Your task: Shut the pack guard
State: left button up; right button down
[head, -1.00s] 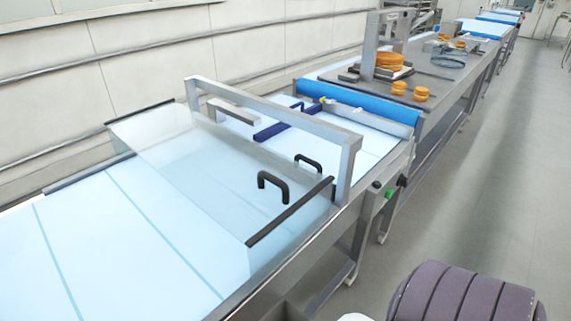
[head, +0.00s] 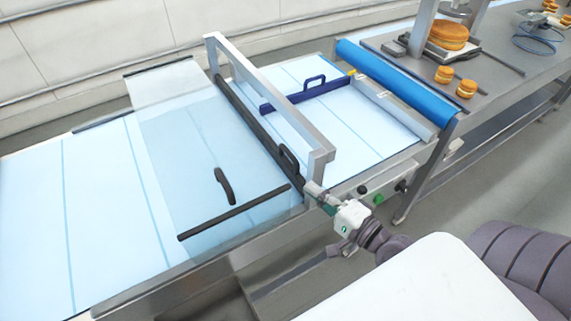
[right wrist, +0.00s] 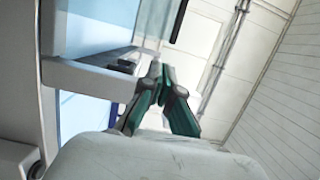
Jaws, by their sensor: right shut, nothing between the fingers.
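The pack guard (head: 172,135) is a clear panel with dark edge strips, over the white belt on the left side of the metal arch in the head view. A black handle (head: 224,186) shows on it. A dark bar with another black handle (head: 288,158) runs along the foot of the arch. I cannot tell the guard's exact tilt. My right gripper (head: 311,189) is shut and empty, beside the near post of the arch. In the right wrist view its green-and-grey fingertips (right wrist: 157,72) meet close to a pale metal bar. My left gripper is not in view.
The metal arch (head: 268,95) spans the belt. A blue bar with a handle (head: 305,94) lies beyond it. Green and black buttons (head: 378,199) sit on the near rail. A blue roller (head: 395,88) and a bench with round orange cakes (head: 448,35) stand at upper right.

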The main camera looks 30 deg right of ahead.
jog(key=p+x, duration=0.3)
jog(key=x, duration=0.6)
jog(key=shift+w+d+f, duration=0.1)
jog(key=shift+f, duration=0.05)
